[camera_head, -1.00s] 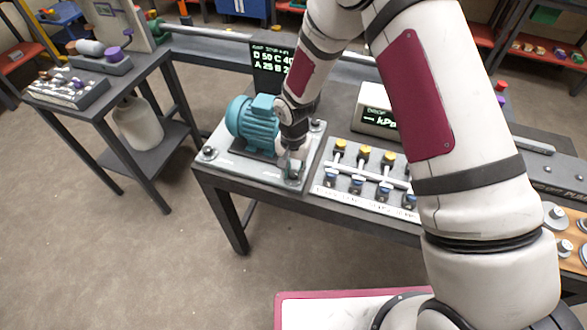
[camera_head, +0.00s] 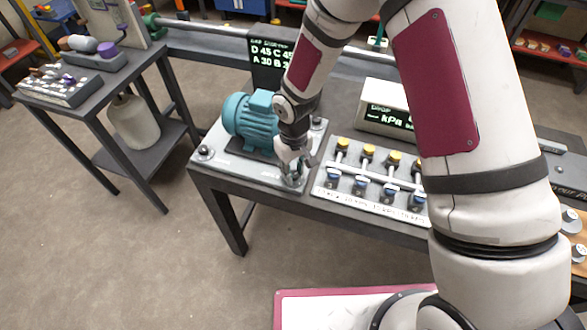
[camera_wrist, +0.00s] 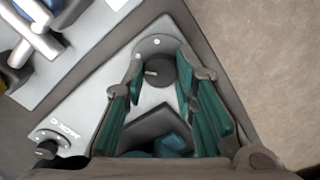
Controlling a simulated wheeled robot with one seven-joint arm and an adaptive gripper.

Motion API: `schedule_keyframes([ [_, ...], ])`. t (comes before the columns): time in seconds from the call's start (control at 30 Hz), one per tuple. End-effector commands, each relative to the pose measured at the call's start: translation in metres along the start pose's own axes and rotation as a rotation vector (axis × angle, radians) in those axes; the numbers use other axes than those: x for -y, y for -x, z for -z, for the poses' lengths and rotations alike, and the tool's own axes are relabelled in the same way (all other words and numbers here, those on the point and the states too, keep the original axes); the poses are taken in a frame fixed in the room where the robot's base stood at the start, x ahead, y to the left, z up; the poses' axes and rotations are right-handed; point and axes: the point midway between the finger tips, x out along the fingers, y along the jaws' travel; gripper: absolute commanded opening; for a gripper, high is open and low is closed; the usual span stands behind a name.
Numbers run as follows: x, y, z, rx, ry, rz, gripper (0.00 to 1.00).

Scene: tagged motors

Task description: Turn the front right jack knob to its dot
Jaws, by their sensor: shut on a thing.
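My gripper (camera_head: 293,170) reaches down over the front right corner of the motor's grey base plate (camera_head: 228,167). In the wrist view my gripper (camera_wrist: 160,72) has its two fingers on either side of the dark round jack knob (camera_wrist: 157,75) and is shut on it. The knob has a light pointer line on its left side. White dots (camera_wrist: 157,42) lie on the grey disc around it, beyond the knob and to its upper left. In the head view the gripper mostly hides this knob. The teal motor (camera_head: 250,122) stands on the plate behind the gripper.
Another jack knob (camera_wrist: 46,150) shows at lower left in the wrist view. A front left knob (camera_head: 204,152) sits on the plate. A valve panel (camera_head: 375,190) stands close on the right. A display (camera_head: 272,58) behind reads D 45, C 45, A 30, with B partly hidden.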

Motion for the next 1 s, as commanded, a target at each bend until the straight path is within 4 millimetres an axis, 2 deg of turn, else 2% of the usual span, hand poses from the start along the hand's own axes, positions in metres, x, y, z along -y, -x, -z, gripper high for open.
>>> schedule_keyframes([
  [0.6,0.0002,-0.0005,0.0014,-0.002,0.574,0.0,0.0],
  [1.0,0.0004,-0.0001,0.0007,-0.001,0.808,0.0,0.0],
])
